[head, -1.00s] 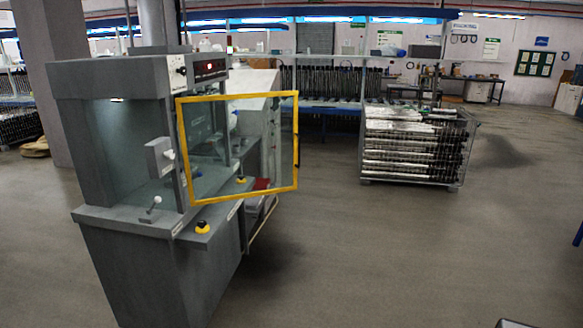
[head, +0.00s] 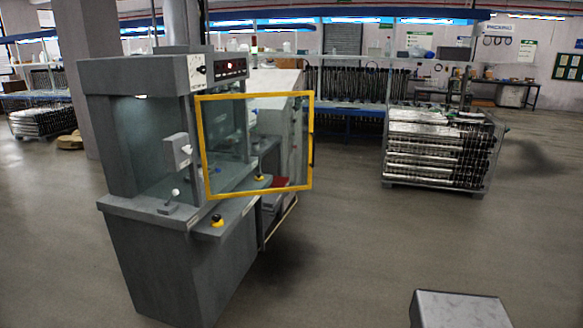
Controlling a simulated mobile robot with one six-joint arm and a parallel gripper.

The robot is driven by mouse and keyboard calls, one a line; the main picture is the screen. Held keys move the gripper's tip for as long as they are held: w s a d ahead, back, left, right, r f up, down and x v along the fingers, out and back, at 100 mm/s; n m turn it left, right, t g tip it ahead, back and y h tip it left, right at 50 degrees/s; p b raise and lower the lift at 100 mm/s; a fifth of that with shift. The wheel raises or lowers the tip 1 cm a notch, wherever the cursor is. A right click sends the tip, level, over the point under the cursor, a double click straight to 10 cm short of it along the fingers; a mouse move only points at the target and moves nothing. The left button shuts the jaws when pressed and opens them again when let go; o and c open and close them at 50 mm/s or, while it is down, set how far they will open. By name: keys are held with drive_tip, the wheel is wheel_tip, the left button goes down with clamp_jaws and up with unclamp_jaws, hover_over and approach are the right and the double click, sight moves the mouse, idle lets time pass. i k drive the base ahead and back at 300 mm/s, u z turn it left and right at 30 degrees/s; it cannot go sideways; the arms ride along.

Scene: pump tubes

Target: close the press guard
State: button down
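The press (head: 165,245) is a grey cabinet machine left of centre in the head view. Its guard is a clear panel in a yellow frame (head: 262,192). The guard stands swung open, hinged near the press's front right side, with its free edge out to the right. A dark handle (head: 312,150) shows on that free edge. The press's work space (head: 150,140) is uncovered. My gripper is not in view.
A grey metal-topped block (head: 458,310) is at the bottom right; I cannot tell what it is. A wire crate of metal parts (head: 437,150) stands at the right, with tube racks (head: 350,88) behind. The floor (head: 350,245) right of the press is clear.

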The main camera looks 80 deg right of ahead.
sight(311, 94)
drive_tip(key=u, duration=0.8)
drive_tip(key=k, duration=1.4)
drive_tip(key=z, duration=1.25)
drive_tip(key=i, duration=0.55)
drive_tip(key=u, duration=0.25)
